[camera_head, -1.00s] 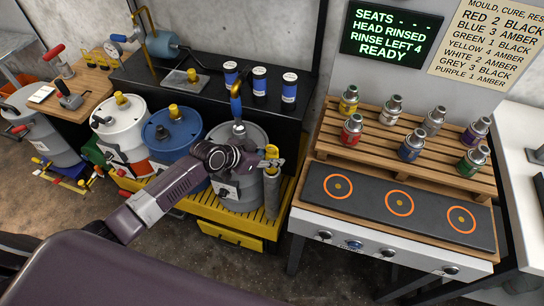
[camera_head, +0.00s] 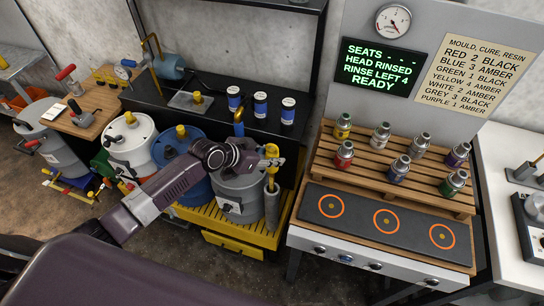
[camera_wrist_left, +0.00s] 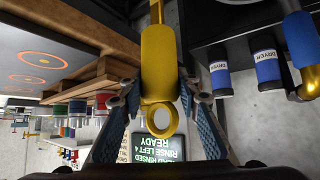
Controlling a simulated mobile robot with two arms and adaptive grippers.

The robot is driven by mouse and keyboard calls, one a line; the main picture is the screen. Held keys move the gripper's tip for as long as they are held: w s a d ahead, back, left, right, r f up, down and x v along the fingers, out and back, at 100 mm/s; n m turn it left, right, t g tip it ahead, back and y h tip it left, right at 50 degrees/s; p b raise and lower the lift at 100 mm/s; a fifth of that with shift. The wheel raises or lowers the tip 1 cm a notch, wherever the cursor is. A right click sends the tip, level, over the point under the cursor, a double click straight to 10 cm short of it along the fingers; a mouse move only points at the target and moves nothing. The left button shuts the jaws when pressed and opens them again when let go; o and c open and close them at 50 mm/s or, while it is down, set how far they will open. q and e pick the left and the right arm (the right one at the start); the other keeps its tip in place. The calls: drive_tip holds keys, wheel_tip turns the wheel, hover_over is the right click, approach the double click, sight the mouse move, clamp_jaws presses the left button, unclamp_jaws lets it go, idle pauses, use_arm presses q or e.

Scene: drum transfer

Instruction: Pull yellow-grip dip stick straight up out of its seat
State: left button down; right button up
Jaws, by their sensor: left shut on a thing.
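My left gripper (camera_head: 272,163) is shut on the yellow grip of the dip stick (camera_head: 270,181), above a grey upright tube (camera_head: 271,210) at the right front of the grey drum (camera_head: 240,197). The wrist view shows the yellow grip (camera_wrist_left: 158,60) upright in that picture between the blue-grey fingers (camera_wrist_left: 158,97), with its ring end towards the camera. The stick's lower end is hidden, so I cannot tell how much of it sits in the tube. My right gripper is not in view.
A wooden rack (camera_head: 395,178) with several small bottles is to the right, behind a dark mat (camera_head: 385,222) with orange rings. Blue-labelled cans (camera_head: 260,105) stand behind.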

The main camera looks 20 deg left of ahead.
sight(270, 146)
use_arm(q)
wheel_tip(270, 146, up, 5)
drive_tip(key=p, duration=0.2)
drive_tip(key=shift+f+p, duration=0.1)
drive_tip(key=shift+p, duration=0.25)
wheel_tip(270, 146, up, 21)
drive_tip(key=shift+f, duration=0.2)
idle(0.5)
